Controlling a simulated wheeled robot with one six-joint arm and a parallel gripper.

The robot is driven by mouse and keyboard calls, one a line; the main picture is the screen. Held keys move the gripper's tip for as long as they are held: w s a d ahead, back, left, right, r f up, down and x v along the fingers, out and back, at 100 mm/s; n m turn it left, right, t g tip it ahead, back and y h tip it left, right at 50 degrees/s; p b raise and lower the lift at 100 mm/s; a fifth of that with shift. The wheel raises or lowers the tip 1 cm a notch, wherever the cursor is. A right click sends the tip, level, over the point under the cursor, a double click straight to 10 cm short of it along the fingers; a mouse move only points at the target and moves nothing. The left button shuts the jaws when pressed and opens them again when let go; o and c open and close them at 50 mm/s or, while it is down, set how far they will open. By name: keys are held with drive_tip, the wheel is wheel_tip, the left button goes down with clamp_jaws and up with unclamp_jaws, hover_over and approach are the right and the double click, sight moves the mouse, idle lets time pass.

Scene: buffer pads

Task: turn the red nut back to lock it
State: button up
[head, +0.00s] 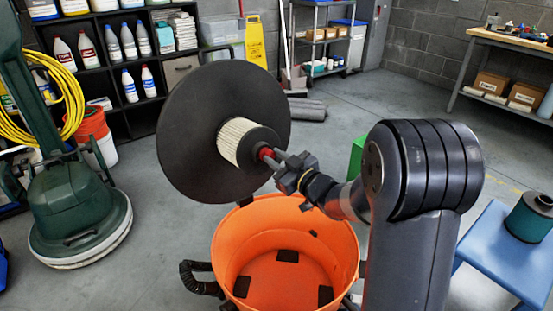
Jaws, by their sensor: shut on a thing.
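The red nut (265,153) sits at the near end of a pleated cream filter (236,142) with a dark end cap. The filter stands out from the middle of a large black disc (190,130), which is tilted up above an orange tub. My gripper (271,158) reaches in from the right with its fingers shut on the red nut, and they hide part of it. The thread behind the nut is hidden.
The open orange tub (228,250), with dark pads inside, stands below my gripper. A blue stool (500,252) at right holds a teal canister (530,218). A green floor machine (80,200) stands at left. The floor behind is mostly clear.

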clamp_jaws()
drive_tip(key=shift+m, duration=0.3)
drive_tip(key=m+h+p, duration=0.1)
drive_tip(key=m+p, duration=0.1)
drive_tip(key=m, duration=0.2)
drive_tip(key=shift+t, duration=0.3)
drive_tip(key=m+p, duration=0.1)
drive_tip(key=m, duration=0.1)
drive_tip(key=m+h+p, duration=0.1)
drive_tip(key=m, duration=0.2)
drive_tip(key=shift+s+a+r+t+p, duration=0.1)
drive_tip(key=shift+a+t+p, duration=0.05)
drive_tip(key=shift+t+p, duration=0.15)
drive_tip(key=m+p, duration=0.1)
drive_tip(key=m, duration=0.2)
drive_tip(key=m+h+p, duration=0.1)
drive_tip(key=m, duration=0.2)
drive_tip(key=shift+h, duration=0.3)
drive_tip(key=shift+m+p, duration=1.2)
drive_tip(key=shift+m, duration=1)
